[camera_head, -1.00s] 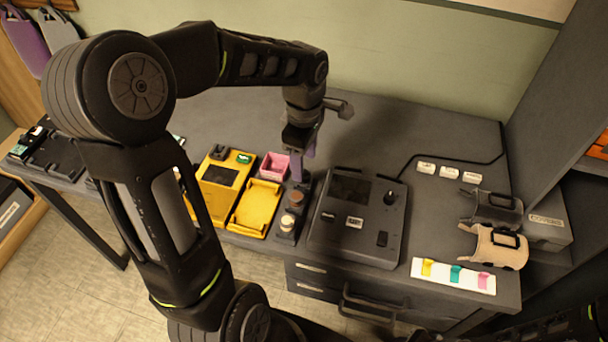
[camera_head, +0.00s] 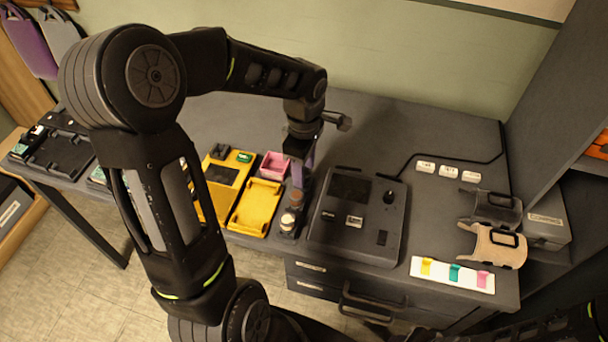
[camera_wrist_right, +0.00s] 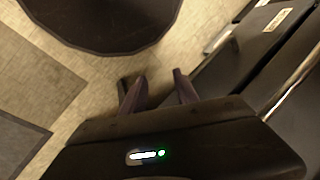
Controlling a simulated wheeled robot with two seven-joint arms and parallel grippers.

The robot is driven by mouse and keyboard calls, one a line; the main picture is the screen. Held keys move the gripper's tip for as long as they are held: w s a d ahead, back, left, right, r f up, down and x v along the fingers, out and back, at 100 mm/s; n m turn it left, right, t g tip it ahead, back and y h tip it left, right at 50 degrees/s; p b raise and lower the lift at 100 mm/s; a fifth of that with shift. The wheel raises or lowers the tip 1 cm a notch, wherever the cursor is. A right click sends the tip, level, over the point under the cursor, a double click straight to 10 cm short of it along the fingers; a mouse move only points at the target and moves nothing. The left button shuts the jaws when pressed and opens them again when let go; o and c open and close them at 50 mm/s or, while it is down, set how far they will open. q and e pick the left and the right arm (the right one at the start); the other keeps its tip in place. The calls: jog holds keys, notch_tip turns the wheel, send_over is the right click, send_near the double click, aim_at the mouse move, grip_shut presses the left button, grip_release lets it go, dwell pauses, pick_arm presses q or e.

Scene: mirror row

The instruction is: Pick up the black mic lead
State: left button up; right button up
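A thin black cable (camera_head: 450,159), which may be the mic lead, runs across the back right of the dark table, behind the small white blocks. No other lead is clear to me. My left gripper (camera_head: 302,181) points down over a narrow black rack with small round pieces, left of the black console and well left of the cable. Its fingers are partly hidden by its body, and I cannot tell whether they hold anything. In the right wrist view my right gripper (camera_wrist_right: 160,78) has its fingers apart, with only floor behind them.
The black console (camera_head: 337,240) stands beside the rack (camera_head: 287,222). Yellow trays (camera_head: 254,207) and a pink box (camera_head: 273,165) lie to the left. White blocks (camera_head: 448,172), a colored-tab strip (camera_head: 453,274) and a beige holder (camera_head: 497,247) are at the right. The back of the table is clear.

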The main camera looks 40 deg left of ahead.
pick_arm(q)
grip_shut()
dwell(0.5)
notch_tip(320, 180, up, 10)
jog(key=shift+b, duration=0.3)
jog(key=shift+a, duration=0.1)
dwell(0.6)
